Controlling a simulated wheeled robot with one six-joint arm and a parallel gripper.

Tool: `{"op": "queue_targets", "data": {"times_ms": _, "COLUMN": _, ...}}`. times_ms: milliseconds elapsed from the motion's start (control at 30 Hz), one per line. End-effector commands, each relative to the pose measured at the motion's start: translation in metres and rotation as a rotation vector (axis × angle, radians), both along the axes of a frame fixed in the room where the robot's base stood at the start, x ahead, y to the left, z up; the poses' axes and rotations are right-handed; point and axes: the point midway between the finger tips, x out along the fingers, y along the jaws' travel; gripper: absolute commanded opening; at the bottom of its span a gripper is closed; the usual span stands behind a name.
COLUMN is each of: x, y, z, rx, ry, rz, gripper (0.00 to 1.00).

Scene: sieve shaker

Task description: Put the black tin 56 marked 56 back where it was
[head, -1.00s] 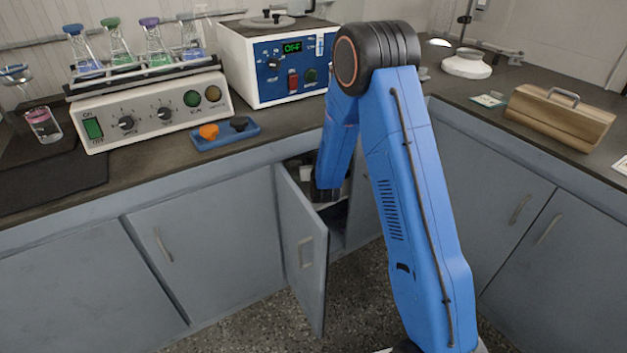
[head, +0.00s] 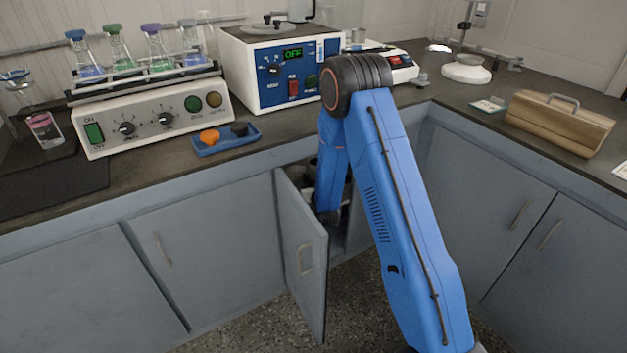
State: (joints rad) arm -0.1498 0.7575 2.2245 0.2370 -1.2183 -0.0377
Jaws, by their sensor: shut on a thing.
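My blue arm reaches down into the open cupboard (head: 337,238) under the worktop. My wrist is at the cupboard opening, right of the open door (head: 306,262). My gripper's fingers are hidden behind my wrist and in the dark of the cupboard. I cannot make out the black tin marked 56. Some dim grey and dark shapes show inside the cupboard beside my arm, but no marking can be read on them.
The open door stands out into the room close left of my arm. On the worktop are a flask shaker (head: 155,118), a blue-fronted device reading OFF (head: 270,77), a blue tray (head: 226,143), a balance (head: 402,66) and a wooden case (head: 557,122). Floor (head: 250,326) shows below.

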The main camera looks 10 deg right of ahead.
Motion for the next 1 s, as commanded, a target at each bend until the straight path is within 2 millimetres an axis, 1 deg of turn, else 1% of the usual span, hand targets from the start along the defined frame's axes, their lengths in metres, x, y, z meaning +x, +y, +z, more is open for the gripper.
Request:
{"op": "queue_targets", "data": {"times_ms": 167, "x": 0.000, "y": 0.000, "z": -0.002, "rx": 0.000, "ry": 0.000, "rz": 0.000, "gripper": 0.21}}
{"op": "queue_targets", "data": {"times_ms": 200, "x": 0.000, "y": 0.000, "z": -0.002, "rx": 0.000, "ry": 0.000, "rz": 0.000, "gripper": 0.52}}
{"op": "queue_targets", "data": {"times_ms": 233, "x": 0.000, "y": 0.000, "z": -0.002, "rx": 0.000, "ry": 0.000, "rz": 0.000, "gripper": 0.59}}
{"op": "queue_targets", "data": {"times_ms": 267, "x": 0.000, "y": 0.000, "z": -0.002, "rx": 0.000, "ry": 0.000, "rz": 0.000, "gripper": 0.63}}
{"op": "queue_targets", "data": {"times_ms": 533, "x": 0.000, "y": 0.000, "z": -0.002, "rx": 0.000, "ry": 0.000, "rz": 0.000, "gripper": 0.63}}
{"op": "queue_targets", "data": {"times_ms": 633, "x": 0.000, "y": 0.000, "z": 0.001, "rx": 0.000, "ry": 0.000, "rz": 0.000, "gripper": 0.63}}
{"op": "queue_targets", "data": {"times_ms": 767, "x": -0.014, "y": 0.001, "z": 0.003, "rx": 0.000, "ry": 0.001, "rz": 0.001, "gripper": 0.63}}
{"op": "queue_targets", "data": {"times_ms": 867, "x": -0.031, "y": 0.003, "z": 0.007, "rx": 0.000, "ry": 0.001, "rz": 0.002, "gripper": 0.63}}
{"op": "queue_targets", "data": {"times_ms": 1000, "x": -0.059, "y": 0.005, "z": 0.012, "rx": 0.000, "ry": 0.001, "rz": 0.002, "gripper": 0.63}}
